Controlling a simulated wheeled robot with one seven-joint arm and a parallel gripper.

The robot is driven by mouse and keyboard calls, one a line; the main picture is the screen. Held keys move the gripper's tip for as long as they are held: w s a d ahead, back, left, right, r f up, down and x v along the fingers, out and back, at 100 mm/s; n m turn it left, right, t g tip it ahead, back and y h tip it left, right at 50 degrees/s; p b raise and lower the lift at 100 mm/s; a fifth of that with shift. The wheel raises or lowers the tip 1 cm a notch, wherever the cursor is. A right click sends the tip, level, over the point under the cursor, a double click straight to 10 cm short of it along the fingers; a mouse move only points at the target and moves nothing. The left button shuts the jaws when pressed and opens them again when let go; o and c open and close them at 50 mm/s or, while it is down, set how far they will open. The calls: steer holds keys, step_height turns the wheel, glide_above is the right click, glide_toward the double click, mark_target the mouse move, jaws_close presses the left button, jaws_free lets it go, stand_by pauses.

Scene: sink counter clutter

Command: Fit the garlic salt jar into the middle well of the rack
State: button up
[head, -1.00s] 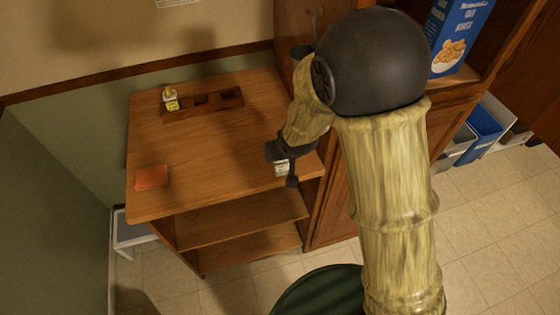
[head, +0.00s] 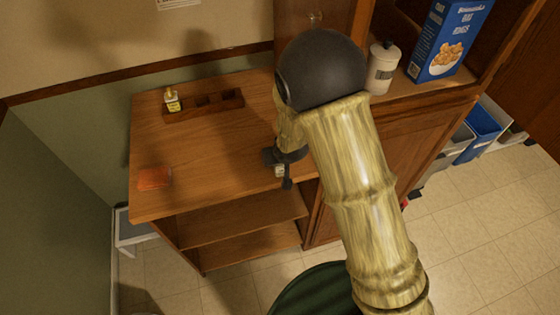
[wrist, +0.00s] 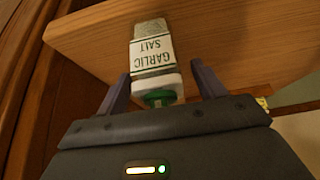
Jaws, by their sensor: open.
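The garlic salt jar (wrist: 153,60) stands near the counter's edge, with a white label and a green cap; it shows upside down in the wrist view. In the head view the jar (head: 279,170) is mostly hidden by my gripper (head: 279,170). In the wrist view my gripper (wrist: 160,85) is open, with one finger on each side of the jar's cap end and visible gaps. The brown wooden rack (head: 228,103) lies at the back of the counter. Its left well holds a small yellow-topped jar (head: 172,98); the middle and right wells look empty.
An orange-red block (head: 154,178) lies at the counter's front left. The wooden counter (head: 205,150) is clear between it, the rack and my gripper. A cabinet on the right holds a white canister (head: 382,70) and a blue cereal box (head: 447,40).

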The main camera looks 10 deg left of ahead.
steer(key=shift+w+a+f, duration=0.1)
steer(key=shift+w+f, duration=0.05)
steer(key=shift+f, duration=0.2)
steer(key=shift+c, duration=0.4)
steer(key=c, duration=1.1)
steer(key=shift+c, duration=0.2)
step_height(320, 180, up, 10)
steer(key=shift+r+b, duration=0.1)
steer(key=shift+b, duration=0.75)
